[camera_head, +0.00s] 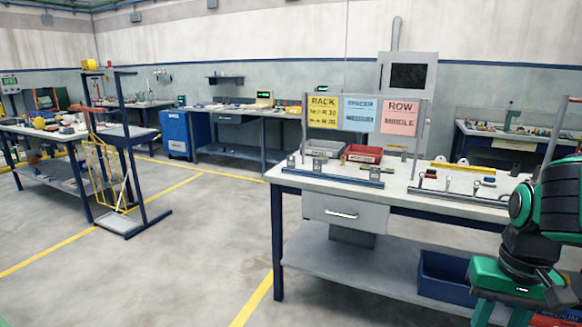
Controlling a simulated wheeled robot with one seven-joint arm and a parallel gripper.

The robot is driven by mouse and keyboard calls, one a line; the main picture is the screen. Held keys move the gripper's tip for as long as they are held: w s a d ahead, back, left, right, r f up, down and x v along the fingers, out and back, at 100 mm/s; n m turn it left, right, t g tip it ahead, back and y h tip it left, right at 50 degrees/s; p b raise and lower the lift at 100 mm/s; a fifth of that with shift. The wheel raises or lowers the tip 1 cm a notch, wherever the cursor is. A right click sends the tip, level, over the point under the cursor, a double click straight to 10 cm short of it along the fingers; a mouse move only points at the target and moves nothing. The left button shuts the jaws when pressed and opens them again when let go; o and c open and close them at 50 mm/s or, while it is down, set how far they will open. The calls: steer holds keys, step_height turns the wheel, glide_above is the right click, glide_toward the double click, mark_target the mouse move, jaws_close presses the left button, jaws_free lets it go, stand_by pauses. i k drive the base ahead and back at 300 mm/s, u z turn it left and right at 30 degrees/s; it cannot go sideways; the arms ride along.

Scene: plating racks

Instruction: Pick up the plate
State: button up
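I cannot single out a plate for certain in this view. The workbench (300,208) at the right carries a blue rail (333,174) with upright holders at its left front and a grey rail (455,197) with small metal parts near its front right. Beside them, a yellow bar (462,168) lies farther back. Green and black links of my arm fill the right edge and hide that end of the bench. My gripper's fingertips do not show.
A grey bin (322,149) and red bin (362,153) stand at the bench's back. Above hang rack (322,111), spacer (360,113) and row (401,117) signs. A blue crate (440,277) sits on the lower shelf. Open floor (200,265) lies left, before a blue stand (137,185).

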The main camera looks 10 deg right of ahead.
mark_target(291, 164)
steer(key=u, duration=4.75)
steer(key=k, duration=0.9)
steer(key=z, duration=0.15)
